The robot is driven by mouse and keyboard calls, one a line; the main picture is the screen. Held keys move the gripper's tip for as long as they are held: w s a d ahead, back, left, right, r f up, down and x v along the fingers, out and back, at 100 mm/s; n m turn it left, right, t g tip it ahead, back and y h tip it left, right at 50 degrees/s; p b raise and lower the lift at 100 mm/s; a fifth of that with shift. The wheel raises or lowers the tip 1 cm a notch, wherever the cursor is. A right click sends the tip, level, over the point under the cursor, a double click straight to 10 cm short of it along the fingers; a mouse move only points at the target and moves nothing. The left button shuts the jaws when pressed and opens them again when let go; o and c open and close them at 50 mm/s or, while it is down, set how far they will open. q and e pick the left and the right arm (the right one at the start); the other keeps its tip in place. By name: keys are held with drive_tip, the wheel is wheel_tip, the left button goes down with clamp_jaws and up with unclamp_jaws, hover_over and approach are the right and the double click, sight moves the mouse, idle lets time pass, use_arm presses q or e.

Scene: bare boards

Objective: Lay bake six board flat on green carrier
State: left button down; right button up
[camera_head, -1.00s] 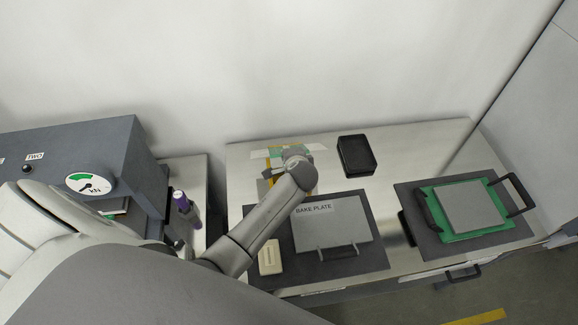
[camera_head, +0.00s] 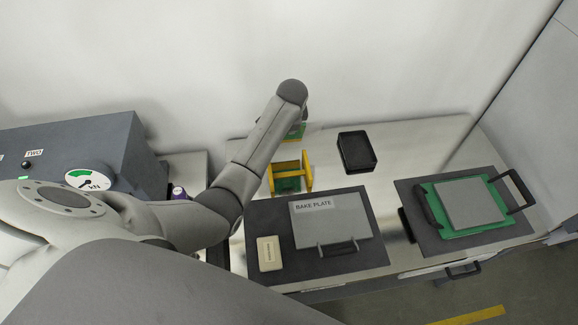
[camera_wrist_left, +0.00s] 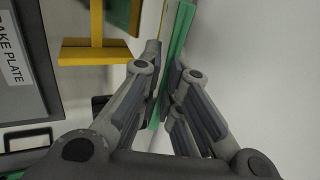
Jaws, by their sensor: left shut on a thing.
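My left gripper (camera_wrist_left: 165,72) is shut on a thin green board (camera_wrist_left: 181,35), which stands on edge between the fingers in the left wrist view. In the head view my arm hides most of the gripper, and only a bit of the board (camera_head: 297,132) shows below the arm's end, behind the yellow rack. I cannot read any marking on the board. The green carrier (camera_head: 446,229) lies on a dark mat at the right, with a grey plate (camera_head: 471,206) on it and black handles at its ends. My right gripper is not in view.
The yellow rack (camera_head: 305,171) has green inside it. A grey bake plate (camera_head: 335,229) and a cream block (camera_head: 269,253) lie on a dark mat (camera_head: 365,258). A black tray (camera_head: 356,152) stands behind. A grey press with a dial (camera_head: 88,181) stands left.

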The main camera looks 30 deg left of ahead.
use_arm(q)
drive_tip(key=shift+f+b, duration=0.35)
drive_tip(key=shift+f, duration=0.6)
idle(0.6)
drive_tip(key=c, duration=1.9)
unclamp_jaws()
drive_tip(key=shift+o, duration=0.2)
drive_tip(key=shift+f, duration=0.1)
drive_tip(key=shift+b+x, duration=0.9)
drive_tip(key=shift+x, duration=0.6)
